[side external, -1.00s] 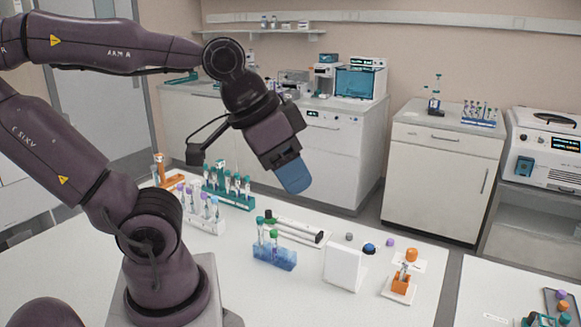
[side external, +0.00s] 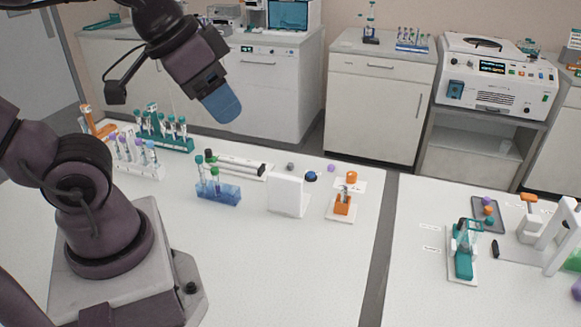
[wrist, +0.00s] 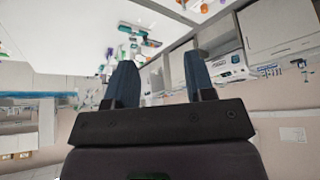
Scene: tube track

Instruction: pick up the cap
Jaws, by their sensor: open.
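I cannot tell which cap the task means. My gripper (side external: 222,108) is high above the table, behind and above the blue tube rack (side external: 218,193), apart from all the caps. In the wrist view its two blue fingers (wrist: 160,78) stand apart with nothing between them.
A white upright block (side external: 287,195) stands between the blue rack and the orange holder. Racks of capped tubes (side external: 165,140) stand at the back left. A second table on the right holds a teal holder (side external: 464,255) and a dark tray (side external: 488,213) with caps. The front table area is clear.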

